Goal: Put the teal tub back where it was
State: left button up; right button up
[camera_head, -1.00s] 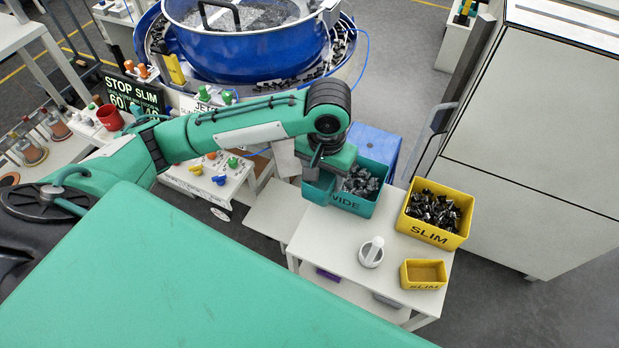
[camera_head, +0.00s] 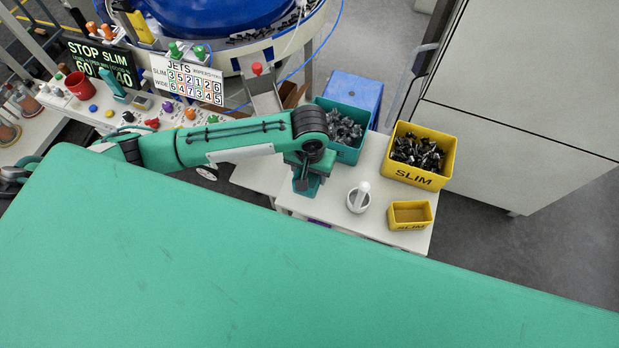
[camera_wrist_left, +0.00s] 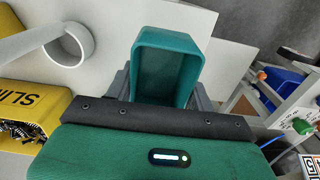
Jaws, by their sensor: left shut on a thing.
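A small teal tub (camera_head: 313,188) is in my left gripper (camera_head: 303,178), at the left end of the white table. In the left wrist view the tub (camera_wrist_left: 165,65) looks empty and sits between the two fingers, which are shut on it. In the head view my arm and gripper hide much of the tub, and I cannot tell whether it touches the table. A larger teal bin (camera_head: 352,155) with metal connectors stands just behind it. My right gripper is not in view.
On the white table (camera_head: 338,222) a white cup-like holder (camera_head: 357,201) stands to the right of the tub. A small yellow SLIM tub (camera_head: 410,215) and a large yellow SLIM bin (camera_head: 418,155) of connectors stand further right. A blue box (camera_head: 355,90) is behind.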

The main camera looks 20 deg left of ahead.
aim_at(310, 180)
pick_arm(q)
jog(key=shift+f+p, duration=0.3)
jog(key=shift+f, duration=2.2)
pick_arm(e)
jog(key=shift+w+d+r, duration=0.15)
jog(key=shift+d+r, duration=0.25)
pick_arm(q)
jog(key=o, duration=1)
jog(key=shift+f, duration=0.1)
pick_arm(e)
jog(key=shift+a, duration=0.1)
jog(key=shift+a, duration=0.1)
pick_arm(q)
jog(key=shift+r, duration=0.45)
notch_tip(310, 180, up, 11)
jog(key=shift+r+b, duration=0.2)
jog(key=shift+b, duration=0.95)
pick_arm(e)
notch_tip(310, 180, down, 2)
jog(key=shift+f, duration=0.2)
pick_arm(q)
jog(key=shift+d, duration=0.1)
